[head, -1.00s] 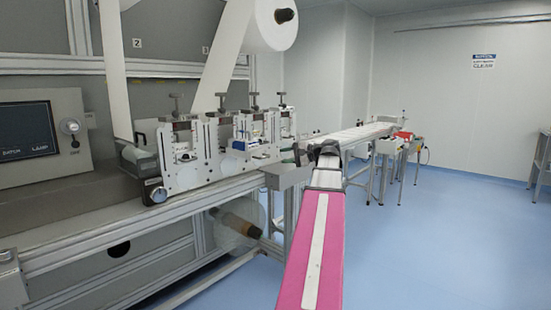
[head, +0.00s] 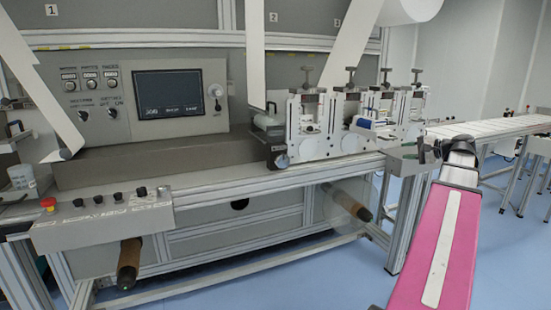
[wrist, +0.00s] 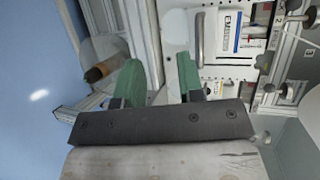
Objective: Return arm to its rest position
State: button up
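My arm, with its pink link, reaches forward on the right side of the head view. My gripper (head: 425,152) shows small there, just beyond the dark joint, in front of the right end of the web converter (head: 345,110). In the wrist view my gripper (wrist: 160,82) has its two green fingers apart, with nothing held between them. Behind the fingers are a metal panel of the machine and a white labelled box (wrist: 240,32). I cannot tell the exact gap between the gripper and the machine.
The control screen (head: 168,93) and the button console (head: 105,215) are on the left. Brown rollers (head: 129,263) stick out below the bench. A white conveyor (head: 490,127) runs off to the right. Blue floor lies open in front of the machine.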

jog(key=w+a+f+n+g+h, duration=0.1)
jog(key=a+f+g+h, duration=0.15)
jog(key=a+f, duration=0.8)
jog(key=w+a+f+n+g+h, duration=0.1)
jog(key=a+f+n+g, duration=0.15)
jog(key=a+f, duration=0.8)
jog(key=s+a+f+n+g+h, duration=0.2)
jog(key=s+a+f, duration=0.2)
jog(key=f, duration=0.3)
jog(key=s+a+f+n+g+h, duration=0.1)
jog(key=s+a+f+n+h, duration=0.1)
jog(key=f, duration=0.6)
jog(key=s+a+f+n+g+h, duration=0.2)
jog(key=s+a+f, duration=0.3)
jog(key=a+f, duration=0.2)
jog(key=shift+s+f+n+g+h, duration=0.3)
jog(key=shift+f+n+h, duration=0.05)
jog(key=shift+f, duration=0.25)
